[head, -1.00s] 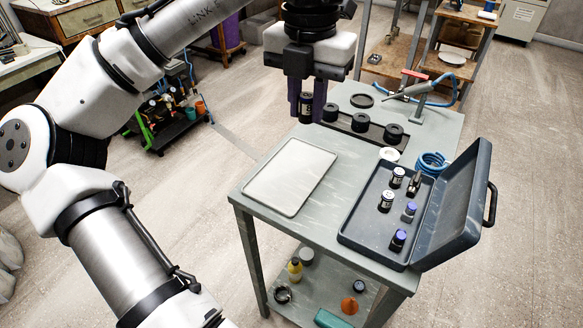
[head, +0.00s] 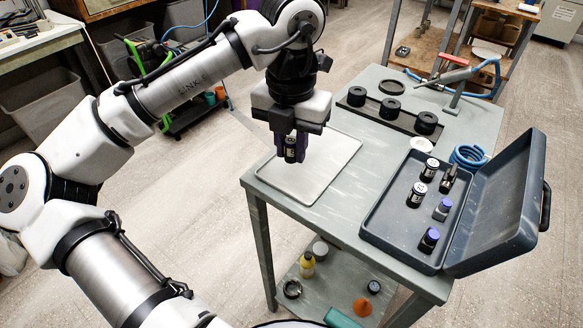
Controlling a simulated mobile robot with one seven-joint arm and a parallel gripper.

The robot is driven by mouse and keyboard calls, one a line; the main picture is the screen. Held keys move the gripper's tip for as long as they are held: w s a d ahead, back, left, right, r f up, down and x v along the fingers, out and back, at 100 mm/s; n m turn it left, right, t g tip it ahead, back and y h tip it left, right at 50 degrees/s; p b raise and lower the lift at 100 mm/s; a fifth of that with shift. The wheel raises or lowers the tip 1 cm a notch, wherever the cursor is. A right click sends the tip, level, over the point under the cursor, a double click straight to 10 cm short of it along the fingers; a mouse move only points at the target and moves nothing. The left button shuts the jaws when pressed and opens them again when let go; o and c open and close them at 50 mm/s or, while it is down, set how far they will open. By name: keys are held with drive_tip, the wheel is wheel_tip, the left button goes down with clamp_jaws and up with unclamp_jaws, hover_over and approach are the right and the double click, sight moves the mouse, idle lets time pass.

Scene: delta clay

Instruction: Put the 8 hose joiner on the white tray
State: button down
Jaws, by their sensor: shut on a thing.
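My gripper (head: 290,150) is shut on a small dark cylinder with a pale label, the hose joiner (head: 291,150). It holds the joiner upright over the left part of the white tray (head: 318,182). The tray is flat, pale and rimmed, and lies bare at the left end of the grey table. I cannot read the number on the joiner, and I cannot tell whether its lower end touches the tray.
An open dark case (head: 388,222) on the table's right holds several small cylinders. A black rack (head: 392,117) with round dark pieces, a white ring (head: 421,146) and a blue hose coil (head: 468,157) stand behind. A lower shelf (head: 325,285) holds bottles and cans.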

sight(291, 179)
drive_tip(key=shift+f+b, duration=0.3)
drive_tip(key=shift+f, duration=2.25)
drive_tip(key=shift+f, duration=0.2)
drive_tip(key=c, duration=1.3)
unclamp_jaws()
drive_tip(key=shift+o, duration=0.2)
drive_tip(key=shift+r, duration=0.15)
wheel_tip(291, 179, up, 12)
drive_tip(key=shift+r+p, duration=0.1)
drive_tip(key=shift+p, duration=0.9)
